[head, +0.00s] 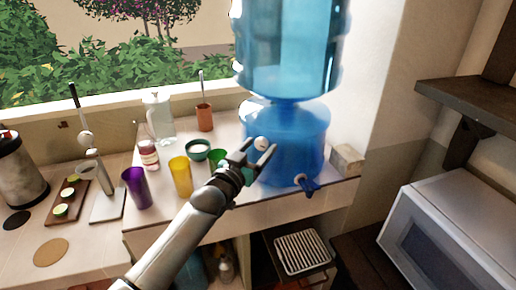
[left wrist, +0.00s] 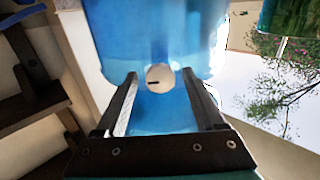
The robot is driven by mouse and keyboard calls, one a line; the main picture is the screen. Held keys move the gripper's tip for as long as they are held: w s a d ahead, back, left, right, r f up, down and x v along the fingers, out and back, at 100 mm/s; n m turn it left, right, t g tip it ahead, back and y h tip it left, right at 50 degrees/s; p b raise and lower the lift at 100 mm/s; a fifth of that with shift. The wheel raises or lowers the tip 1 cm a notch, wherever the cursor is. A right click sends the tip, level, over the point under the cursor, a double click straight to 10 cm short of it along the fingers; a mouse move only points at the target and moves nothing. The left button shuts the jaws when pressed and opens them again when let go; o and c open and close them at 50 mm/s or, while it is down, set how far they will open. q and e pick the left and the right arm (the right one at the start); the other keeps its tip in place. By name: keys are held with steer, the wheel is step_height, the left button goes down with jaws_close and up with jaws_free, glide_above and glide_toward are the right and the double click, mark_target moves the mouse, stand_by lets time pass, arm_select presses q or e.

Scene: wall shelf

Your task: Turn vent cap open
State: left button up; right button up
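The vent cap (head: 261,143) is a small pale round knob on the front of the blue water dispenser (head: 296,125). In the left wrist view the cap (left wrist: 160,78) faces me, with a short dark mark lying about level from its middle to the left. My left gripper (head: 259,154) is open in front of the dispenser. In the left wrist view its fingers (left wrist: 160,74) stand on either side of the cap, with a gap on both sides. How far the fingertips are from the cap in depth I cannot tell. My right gripper is not in view.
A blue tap (head: 307,185) sticks out low on the dispenser. Purple (head: 137,188), yellow (head: 181,176) and green (head: 217,158) cups stand left of it. A stone-like block (head: 347,159) sits at its right. A white microwave (head: 455,235) is at the right.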

arm_select(q)
jaws_close()
stand_by(0.3)
stand_by(0.3)
steer(key=n+p, duration=0.1)
steer(key=n, duration=0.3)
steer(key=shift+n, duration=0.4)
steer(key=n, duration=1.1)
steer(key=shift+d+n, duration=0.1)
steer(key=shift+n, duration=0.3)
steer(key=n, duration=0.4)
steer(key=shift+r+n+p, duration=0.1)
steer(key=shift+n+p, duration=0.3)
